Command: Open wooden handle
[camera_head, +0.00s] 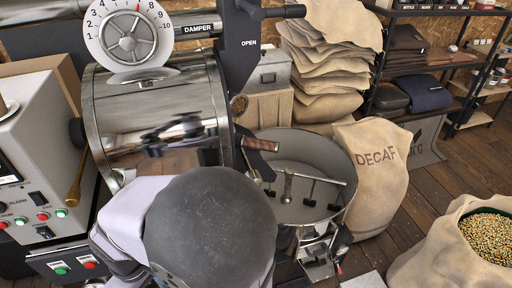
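A short brown wooden handle (261,145) sticks out to the right from the front of the roaster drum (150,110), just above the cooling bin (330,165). A dark flat piece lies just below the handle; I cannot tell whether it is a door or chute. My arm, with a large dark grey rounded link, fills the lower middle of the view, below and left of the handle. My gripper is hidden behind this link, so I cannot see its fingers or whether it touches anything.
The round steel cooling bin with stirring arms stands right of my arm. A DECAF sack (377,160) and an open sack of beans (480,236) stand further right. A control box (38,165) with buttons is at the left. A damper dial (130,36) sits above the drum.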

